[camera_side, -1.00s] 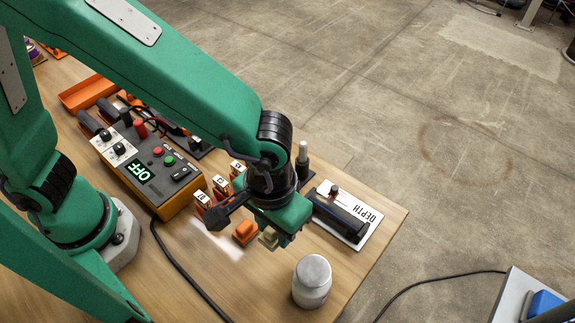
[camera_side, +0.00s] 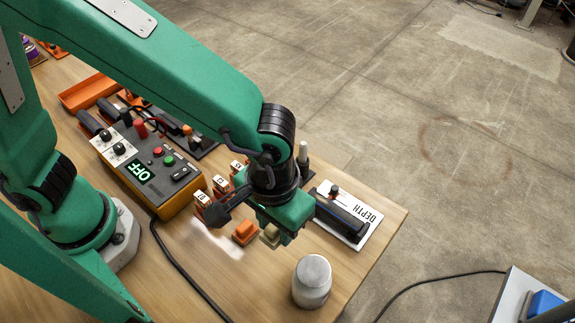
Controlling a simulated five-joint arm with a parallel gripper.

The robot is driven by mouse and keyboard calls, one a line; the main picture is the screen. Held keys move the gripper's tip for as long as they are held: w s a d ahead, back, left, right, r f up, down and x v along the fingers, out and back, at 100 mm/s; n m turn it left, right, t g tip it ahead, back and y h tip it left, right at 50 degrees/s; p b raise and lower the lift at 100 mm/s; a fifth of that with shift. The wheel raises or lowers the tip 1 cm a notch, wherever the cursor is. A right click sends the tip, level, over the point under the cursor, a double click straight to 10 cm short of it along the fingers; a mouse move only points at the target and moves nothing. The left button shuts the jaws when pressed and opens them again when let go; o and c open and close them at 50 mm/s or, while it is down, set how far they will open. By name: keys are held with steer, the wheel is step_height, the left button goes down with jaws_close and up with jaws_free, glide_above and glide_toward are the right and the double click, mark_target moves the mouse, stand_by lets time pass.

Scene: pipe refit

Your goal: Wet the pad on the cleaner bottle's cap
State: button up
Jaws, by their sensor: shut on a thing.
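My gripper (camera_side: 274,228) points down over the table and is shut on a small beige block, which looks like the pad (camera_side: 270,236). The finger tips are mostly hidden by the green gripper body. An orange block (camera_side: 244,232) is just left of the pad; I cannot tell whether they touch. A pale grey bottle with a round, flat cap (camera_side: 312,269) stands upright in front and to the right of the gripper, apart from the pad. No label on it shows, so I cannot confirm that it holds cleaner.
A control box (camera_side: 150,165) reading OFF stands left of the gripper. Orange stands with lettered tags (camera_side: 203,197) are close behind. A DEPTH gauge plate (camera_side: 352,217) lies to the right. A black cable (camera_side: 181,268) crosses the table. The table's right edge is near the bottle.

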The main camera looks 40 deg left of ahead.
step_height(320, 180, up, 8)
steer(key=f, duration=0.1)
glide_above(314, 271)
steer(key=shift+r, duration=0.25)
steer(key=shift+f, duration=0.25)
steer(key=shift+f, duration=2.8)
steer(key=shift+f, duration=0.9)
steer(key=shift+r, duration=0.15)
stand_by(0.4)
steer(key=shift+r, duration=3.4)
